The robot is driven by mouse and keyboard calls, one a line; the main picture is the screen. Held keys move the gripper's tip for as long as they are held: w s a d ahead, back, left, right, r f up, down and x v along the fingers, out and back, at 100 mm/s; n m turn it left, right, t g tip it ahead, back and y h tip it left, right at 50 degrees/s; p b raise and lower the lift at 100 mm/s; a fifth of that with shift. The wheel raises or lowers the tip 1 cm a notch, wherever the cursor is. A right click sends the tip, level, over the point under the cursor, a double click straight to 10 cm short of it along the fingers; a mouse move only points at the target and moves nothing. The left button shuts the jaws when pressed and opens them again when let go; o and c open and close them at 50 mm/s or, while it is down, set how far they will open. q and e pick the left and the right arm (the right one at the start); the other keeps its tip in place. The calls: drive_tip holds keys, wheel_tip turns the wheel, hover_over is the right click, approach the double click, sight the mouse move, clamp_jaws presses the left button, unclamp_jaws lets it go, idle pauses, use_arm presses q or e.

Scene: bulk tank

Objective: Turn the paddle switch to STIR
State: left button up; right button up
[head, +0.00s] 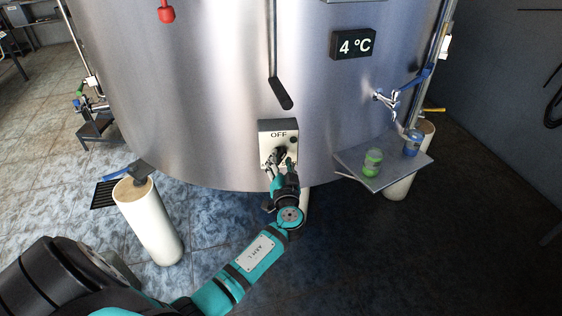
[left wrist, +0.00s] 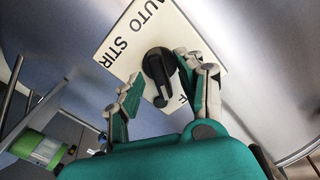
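The paddle switch (head: 281,153) is a black knob on a pale plate (head: 268,127) fixed to the steel tank, with OFF printed at the top. In the left wrist view the paddle (left wrist: 160,74) shows between my fingers, its narrow end pointing down, beside a partly hidden label ending in F. The words AUTO and STIR are on the plate's (left wrist: 121,45) upper left side there. My left gripper (head: 279,166) is open, with one finger on each side of the paddle; the right-hand finger is very close, and I cannot tell whether it touches. My right gripper is out of view.
A black-gripped lever (head: 280,93) hangs above the switch. A 4 °C display (head: 353,43) and a tap (head: 386,98) are to the right. A shelf (head: 355,168) below holds a green jar (head: 372,161) and a blue item (head: 412,143). White tank legs (head: 150,225) stand below.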

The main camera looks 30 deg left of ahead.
use_arm(q)
clamp_jaws()
drive_tip(key=shift+m, duration=0.4)
drive_tip(key=shift+f+m+b, duration=0.1)
drive_tip(key=shift+m+b, duration=0.5)
drive_tip(key=m, duration=0.2)
drive_tip(key=shift+m+b, duration=0.3)
drive_tip(key=shift+b, duration=0.05)
drive_tip(key=m, duration=0.4)
drive_tip(key=shift+m, duration=0.3)
drive_tip(key=m+p, duration=0.1)
drive_tip(key=m, duration=0.3)
drive_tip(key=shift+m, duration=0.4)
drive_tip(key=shift+f+m, duration=0.1)
drive_tip(key=shift+m, duration=0.2)
